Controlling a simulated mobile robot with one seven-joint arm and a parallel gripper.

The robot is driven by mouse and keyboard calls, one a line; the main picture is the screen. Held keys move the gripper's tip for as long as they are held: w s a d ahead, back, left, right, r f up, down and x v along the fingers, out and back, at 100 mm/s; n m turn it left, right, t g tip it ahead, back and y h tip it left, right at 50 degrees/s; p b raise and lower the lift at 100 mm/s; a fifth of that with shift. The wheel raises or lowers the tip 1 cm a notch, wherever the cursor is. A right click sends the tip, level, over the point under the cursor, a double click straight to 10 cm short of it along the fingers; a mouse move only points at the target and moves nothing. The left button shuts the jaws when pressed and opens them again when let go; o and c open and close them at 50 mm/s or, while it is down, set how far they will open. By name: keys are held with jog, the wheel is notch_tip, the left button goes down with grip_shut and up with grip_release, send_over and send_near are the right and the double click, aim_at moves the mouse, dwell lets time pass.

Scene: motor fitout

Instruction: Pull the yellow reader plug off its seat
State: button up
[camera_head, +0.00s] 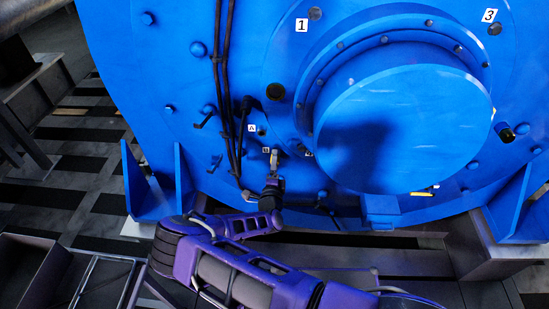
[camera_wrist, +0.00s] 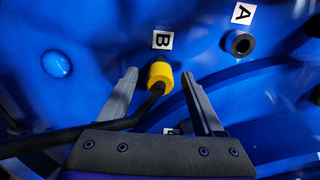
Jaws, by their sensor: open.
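The yellow reader plug (camera_wrist: 161,72) sits on the blue housing just below the label B (camera_wrist: 162,40) in the wrist view, with a black cable (camera_wrist: 100,131) running from it to the left. My gripper (camera_wrist: 159,79) is open, with one fingertip on each side of the plug; I cannot tell whether either finger touches it. In the head view my gripper (camera_head: 274,156) is close to the housing by the small labels, and the plug cannot be made out there.
An empty dark socket (camera_wrist: 239,44) is beside label A (camera_wrist: 243,13), up and right of the plug. In the head view, black cables (camera_head: 228,90) run down the blue motor housing (camera_head: 170,65) left of my gripper. A large round cover (camera_head: 400,130) juts out to the right.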

jog(key=shift+c, duration=0.3)
dwell(0.5)
grip_shut()
dwell(1.0)
jog(key=shift+s, duration=0.1)
jog(key=shift+s+a+p, duration=0.1)
jog(key=shift+s+p, duration=1.2)
jog(key=shift+s, duration=1.6)
jog(key=s+p, duration=0.3)
jog(key=s, duration=1.9)
jog(key=shift+a, duration=0.35)
